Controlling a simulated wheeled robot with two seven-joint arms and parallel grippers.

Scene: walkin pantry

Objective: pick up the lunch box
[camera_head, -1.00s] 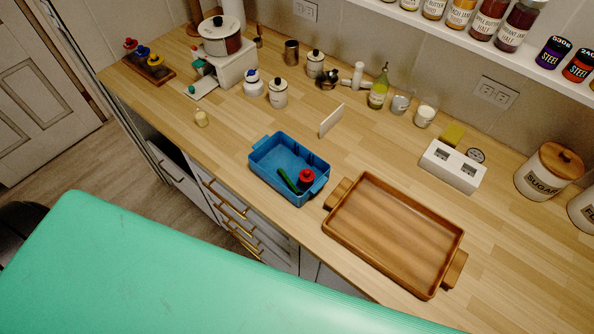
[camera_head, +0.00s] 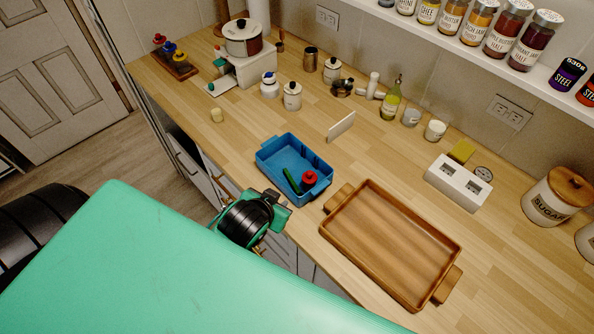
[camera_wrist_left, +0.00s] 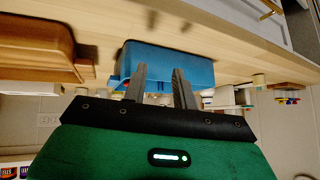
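The lunch box, a blue open box with end handles (camera_head: 268,158), sits on the wooden counter. It holds a dark green cucumber-like item (camera_head: 292,181) and a red round item (camera_head: 309,178). My left gripper (camera_head: 276,199) is at the near edge of the counter, just in front of the box. In the left wrist view the blue box (camera_wrist_left: 170,60) lies ahead of the two spread fingers (camera_wrist_left: 160,72), with nothing seen between them. Whether the fingertips touch the box cannot be told. My right gripper is not in view.
A wooden tray (camera_head: 348,246) lies close to the right of the box. A white card (camera_head: 341,127) stands behind it. Jars, bottles and a white block with sockets (camera_head: 459,182) line the back. The counter left of the box is mostly clear.

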